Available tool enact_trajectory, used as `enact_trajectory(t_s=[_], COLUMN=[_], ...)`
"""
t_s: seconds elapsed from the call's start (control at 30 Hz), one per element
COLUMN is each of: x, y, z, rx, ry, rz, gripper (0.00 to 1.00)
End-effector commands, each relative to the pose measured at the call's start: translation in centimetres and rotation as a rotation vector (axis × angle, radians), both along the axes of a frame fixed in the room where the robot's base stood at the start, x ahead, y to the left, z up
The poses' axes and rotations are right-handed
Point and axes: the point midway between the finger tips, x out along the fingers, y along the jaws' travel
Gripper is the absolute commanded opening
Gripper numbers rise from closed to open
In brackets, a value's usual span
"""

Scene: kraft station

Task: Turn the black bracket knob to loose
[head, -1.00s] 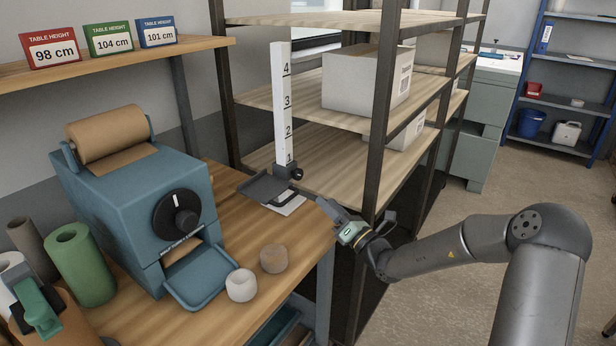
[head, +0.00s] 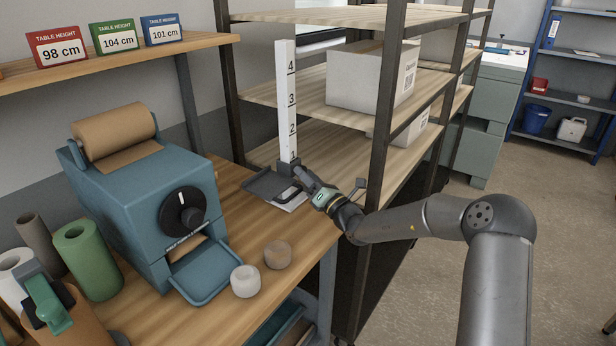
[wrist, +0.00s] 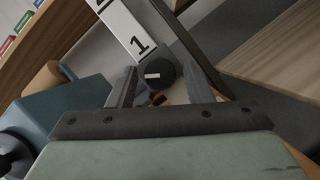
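The black bracket knob (wrist: 160,74) shows in the wrist view as a round black knob with a white mark on its face, below the number 1 of the white post (wrist: 133,30). My gripper (wrist: 160,82) is open, with one finger on either side of the knob; I cannot tell if they touch it. In the head view my gripper (head: 299,168) is at the foot of the numbered white post (head: 286,100) and hides the knob. The dark bracket plate (head: 268,184) sticks out to the left of the post's foot.
The blue paper dispenser (head: 140,200) with its own black dial (head: 181,210) stands on the wooden bench to the left. Two small rolls (head: 246,281) sit near the bench's front edge. A shelf upright (head: 385,110) stands close to my arm on the right.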

Motion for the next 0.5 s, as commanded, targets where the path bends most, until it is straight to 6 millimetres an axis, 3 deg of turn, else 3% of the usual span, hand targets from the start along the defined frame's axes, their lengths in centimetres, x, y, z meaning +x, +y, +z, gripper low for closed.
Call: enact_trajectory(t_s=[0.03,0.1,0.13,0.5], x=[-0.01,-0.01,-0.02,0.02], y=[-0.01,-0.01,-0.02,-0.05], z=[0.01,0.01,0.01,-0.22], rx=[0.0,0.0,0.0,-0.032], ry=[0.0,0.0,0.0,-0.054], rz=[0.0,0.0,0.0,-0.001], gripper=[0.3,0.11,0.1,0.1])
